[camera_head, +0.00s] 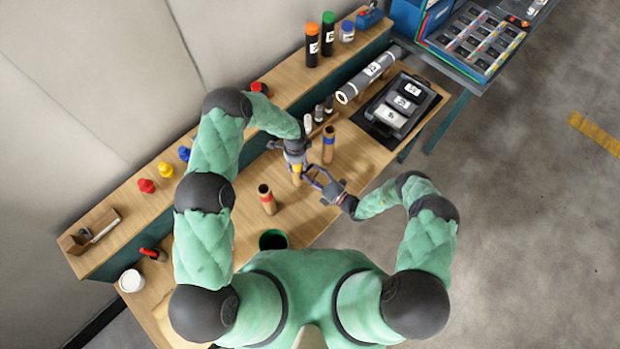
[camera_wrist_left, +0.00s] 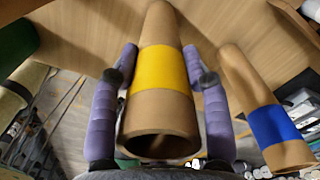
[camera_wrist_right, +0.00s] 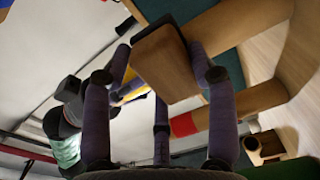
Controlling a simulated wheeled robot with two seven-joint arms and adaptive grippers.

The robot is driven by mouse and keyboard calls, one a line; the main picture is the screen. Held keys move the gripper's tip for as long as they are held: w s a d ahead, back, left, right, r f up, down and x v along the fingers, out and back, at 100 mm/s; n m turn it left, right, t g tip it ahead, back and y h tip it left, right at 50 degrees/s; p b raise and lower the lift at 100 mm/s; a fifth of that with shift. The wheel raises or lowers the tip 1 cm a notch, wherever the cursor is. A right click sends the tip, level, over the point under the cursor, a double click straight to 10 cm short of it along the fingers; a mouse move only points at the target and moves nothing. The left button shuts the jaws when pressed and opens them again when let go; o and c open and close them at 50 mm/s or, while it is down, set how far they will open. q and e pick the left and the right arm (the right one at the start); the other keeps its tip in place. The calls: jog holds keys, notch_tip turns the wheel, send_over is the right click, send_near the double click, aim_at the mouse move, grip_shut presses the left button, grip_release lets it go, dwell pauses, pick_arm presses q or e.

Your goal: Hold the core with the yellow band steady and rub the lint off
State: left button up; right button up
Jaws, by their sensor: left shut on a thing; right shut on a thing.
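The core with the yellow band stands in the left wrist view (camera_wrist_left: 160,108), its open dark end toward that camera. My left gripper (camera_wrist_left: 163,65) is shut on it, with purple fingers on both sides; in the head view the gripper (camera_head: 297,158) covers most of it. My right gripper (camera_wrist_right: 160,62) is shut on a brown block (camera_wrist_right: 163,68). In the head view the right gripper (camera_head: 316,180) is close beside the yellow-banded core. A bit of yellow band shows behind the block; I cannot tell whether they touch. No lint can be made out.
A blue-banded core (camera_head: 328,146) stands just right of my left gripper, and a red-banded core (camera_head: 267,200) stands nearer me. A green-rimmed container (camera_head: 273,240) is at the near edge. A grey roll (camera_head: 365,76) and a black tray (camera_head: 428,98) lie farther back.

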jog(key=shift+a, duration=0.1)
jog(key=shift+s+a, duration=1.3)
jog(key=shift+s, duration=0.2)
jog(key=shift+d, duration=0.1)
jog(key=v, duration=0.6)
jog(key=v, duration=0.3)
dwell(0.5)
